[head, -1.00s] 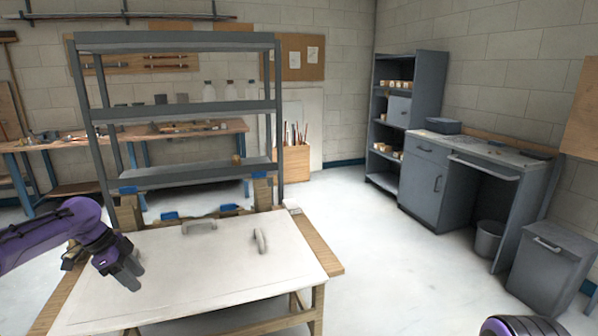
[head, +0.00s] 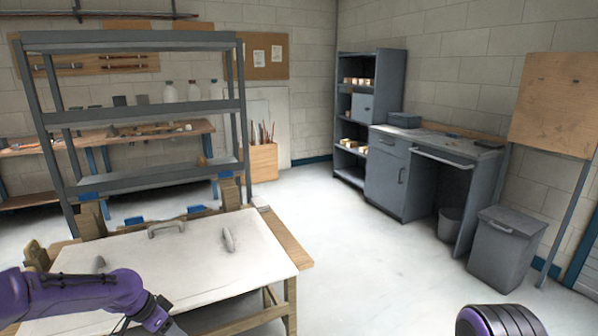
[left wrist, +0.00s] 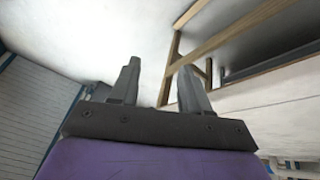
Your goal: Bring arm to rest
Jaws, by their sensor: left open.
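My left arm comes in from the left of the head view, purple with a dark wrist, low over the front of the white-topped wooden table (head: 190,262). My left gripper shows in the left wrist view (left wrist: 157,85), its two grey fingers apart with nothing between them. In the head view the fingers are cut off by the bottom edge. Part of my right arm, a purple and black rounded link, shows at the bottom right of the head view. The right gripper is not in view.
Two grey handle-like pieces, one (head: 167,228) and another (head: 228,240), are on the tabletop. A grey metal shelf rack (head: 140,110) stands behind the table. A grey cabinet desk (head: 388,170) and bin (head: 503,250) stand along the right wall. The floor (head: 370,260) between is clear.

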